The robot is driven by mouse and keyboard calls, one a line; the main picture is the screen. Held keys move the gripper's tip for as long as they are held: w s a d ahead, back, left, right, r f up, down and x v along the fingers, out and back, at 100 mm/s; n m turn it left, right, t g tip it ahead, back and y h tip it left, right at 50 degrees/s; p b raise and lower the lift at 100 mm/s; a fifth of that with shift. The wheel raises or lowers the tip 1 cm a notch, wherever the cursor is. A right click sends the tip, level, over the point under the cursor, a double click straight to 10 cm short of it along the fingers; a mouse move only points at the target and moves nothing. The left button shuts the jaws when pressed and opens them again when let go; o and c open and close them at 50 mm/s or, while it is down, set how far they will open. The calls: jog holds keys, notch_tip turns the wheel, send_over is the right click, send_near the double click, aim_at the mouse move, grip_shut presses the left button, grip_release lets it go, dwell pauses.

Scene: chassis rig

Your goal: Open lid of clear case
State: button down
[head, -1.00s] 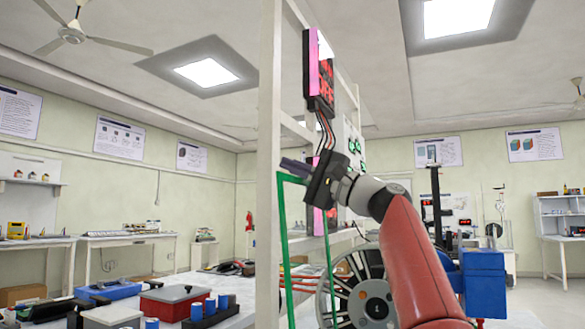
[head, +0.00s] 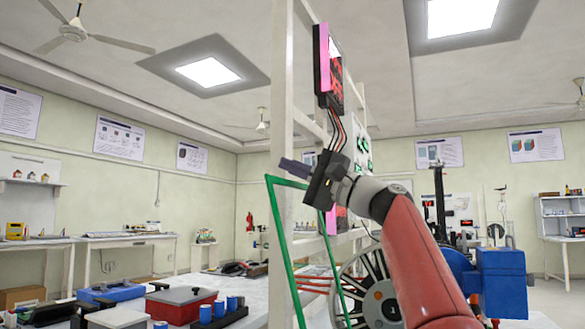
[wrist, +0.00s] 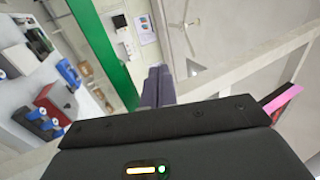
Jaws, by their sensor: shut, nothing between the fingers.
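A tall frame with green edges (head: 284,250) stands in front of the white rack and looks like the clear case's lid. Its clear pane, if any, cannot be made out. In the wrist view a green edge (wrist: 105,55) runs past the left side of the fingers. My gripper (head: 284,165) is shut and empty, with its dark fingers pointing left at the frame's top edge. The fingers also show in the wrist view (wrist: 158,85). Whether they touch the green edge I cannot tell. The rest of the case is hidden behind my arm and the rack.
The white rack post (head: 281,100) rises close behind my fingers. A black and pink module (head: 328,70) with hanging wires is above my gripper. A spoked wheel (head: 368,285) is behind my arm. A red box (head: 180,303) lies on the table at lower left.

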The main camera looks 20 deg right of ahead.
jog(key=b+v, duration=0.4)
jog(key=v, duration=0.4)
dwell(0.4)
